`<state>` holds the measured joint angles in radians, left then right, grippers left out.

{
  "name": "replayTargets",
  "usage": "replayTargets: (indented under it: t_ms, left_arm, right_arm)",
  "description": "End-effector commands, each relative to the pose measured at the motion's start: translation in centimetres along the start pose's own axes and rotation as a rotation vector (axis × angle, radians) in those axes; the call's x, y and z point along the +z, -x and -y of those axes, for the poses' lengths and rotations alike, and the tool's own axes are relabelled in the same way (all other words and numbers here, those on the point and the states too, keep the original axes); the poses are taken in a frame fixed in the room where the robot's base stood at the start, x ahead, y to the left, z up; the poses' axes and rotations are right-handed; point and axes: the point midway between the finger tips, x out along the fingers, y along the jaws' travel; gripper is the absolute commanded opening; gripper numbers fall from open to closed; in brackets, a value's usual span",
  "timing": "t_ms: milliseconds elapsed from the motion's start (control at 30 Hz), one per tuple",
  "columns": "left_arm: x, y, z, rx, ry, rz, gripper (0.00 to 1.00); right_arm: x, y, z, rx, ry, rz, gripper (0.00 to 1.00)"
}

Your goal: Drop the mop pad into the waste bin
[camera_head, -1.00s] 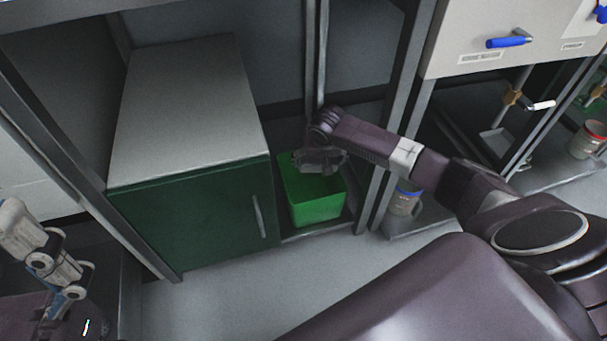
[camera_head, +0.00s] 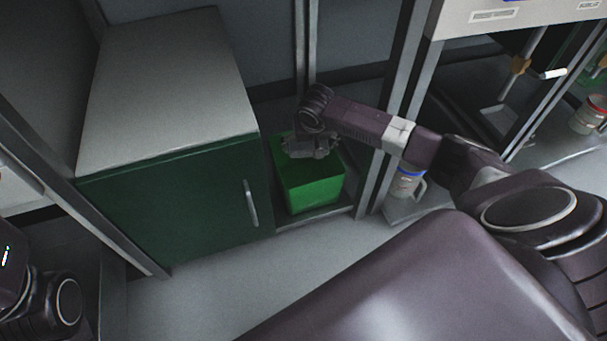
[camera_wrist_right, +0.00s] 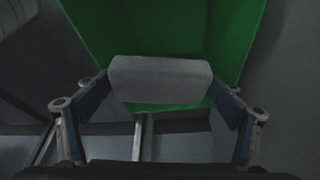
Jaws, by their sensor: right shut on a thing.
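The green waste bin (camera_head: 314,190) stands on a low ledge between the cabinet and a grey post. My right gripper (camera_head: 310,150) is over the bin's opening in the head view and hides part of its rim. In the right wrist view my right gripper (camera_wrist_right: 157,98) is shut on the mop pad (camera_wrist_right: 160,80), a grey block with rounded edges between the two fingers. Behind the pad the green bin (camera_wrist_right: 165,30) fills the upper middle of that view. The pad is not clearly visible in the head view. My left gripper is not in view; only part of my left arm shows at the lower left.
A green cabinet (camera_head: 180,205) with a grey top and a handle (camera_head: 250,203) stands left of the bin. A grey post (camera_head: 378,150) stands to its right, with a white jug (camera_head: 407,183) beyond. The floor (camera_head: 240,270) in front is clear.

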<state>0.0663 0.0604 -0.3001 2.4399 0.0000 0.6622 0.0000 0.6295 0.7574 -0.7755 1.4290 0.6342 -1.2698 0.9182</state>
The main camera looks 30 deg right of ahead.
Motion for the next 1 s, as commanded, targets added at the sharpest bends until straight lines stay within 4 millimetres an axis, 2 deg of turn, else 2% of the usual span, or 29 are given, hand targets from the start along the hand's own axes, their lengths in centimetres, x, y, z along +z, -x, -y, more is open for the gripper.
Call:
replayTargets:
  t_ms: [400,433,567,867,1000]
  left_arm:
    - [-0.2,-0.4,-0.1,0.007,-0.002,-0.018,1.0]
    - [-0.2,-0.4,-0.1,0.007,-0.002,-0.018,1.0]
    - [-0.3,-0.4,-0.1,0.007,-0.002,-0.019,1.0]
    - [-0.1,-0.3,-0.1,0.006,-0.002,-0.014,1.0]
    - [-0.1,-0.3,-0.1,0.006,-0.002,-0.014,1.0]
  right_arm:
    - [0.1,-0.3,0.0,0.0,0.0,0.0,0.64]
    - [0.1,-0.3,0.0,0.0,0.0,0.0,0.87]
    - [0.1,-0.3,0.0,0.0,0.0,0.0,1.0]
    - [0.2,-0.3,0.0,0.0,0.0,0.0,1.0]
    - [0.1,0.8,0.0,-0.001,0.001,0.0,1.0]
